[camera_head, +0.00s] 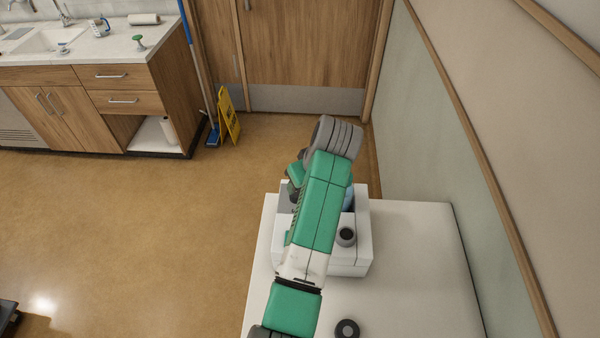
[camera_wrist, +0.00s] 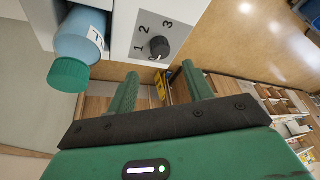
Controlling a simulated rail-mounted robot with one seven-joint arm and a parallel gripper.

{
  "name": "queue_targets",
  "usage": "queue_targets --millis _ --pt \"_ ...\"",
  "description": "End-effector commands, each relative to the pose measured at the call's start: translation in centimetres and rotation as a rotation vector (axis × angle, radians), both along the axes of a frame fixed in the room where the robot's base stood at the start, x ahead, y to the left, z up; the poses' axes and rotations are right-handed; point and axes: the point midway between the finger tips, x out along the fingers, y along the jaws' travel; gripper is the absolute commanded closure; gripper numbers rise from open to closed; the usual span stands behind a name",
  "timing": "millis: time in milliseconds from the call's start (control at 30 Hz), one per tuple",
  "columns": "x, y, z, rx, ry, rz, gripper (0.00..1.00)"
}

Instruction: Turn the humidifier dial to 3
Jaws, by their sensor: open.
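The humidifier (camera_head: 345,262) is a white box on a white-topped table, partly hidden by my arm in the head view. In the wrist view its pale front panel (camera_wrist: 124,40) carries a dark round dial (camera_wrist: 159,47) with the numbers 1, 2 and 3 around it. A mark near the dial's lower left looks like a 0, partly covered. I cannot tell for sure which number the dial points to. My gripper (camera_wrist: 159,68) is open and empty. Its green fingers point toward the panel, with the dial between and beyond their tips, apparently not touched.
A blue bottle with a green cap (camera_wrist: 69,75) sticks out beside the dial, near the left finger. A dark round port (camera_head: 346,237) tops the box. A wall stands to the right; open floor lies left.

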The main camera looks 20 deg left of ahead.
Motion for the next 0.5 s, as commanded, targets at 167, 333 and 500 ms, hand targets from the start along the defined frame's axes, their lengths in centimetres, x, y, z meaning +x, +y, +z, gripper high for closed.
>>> queue_targets --millis 167,333,500 --pt "0.3 0.6 -1.6 0.000 0.002 0.001 0.49" --pt "1.0 1.6 -4.7 0.001 0.001 -0.001 0.49" --pt "1.5 2.3 -6.7 0.000 0.000 -0.002 0.49"
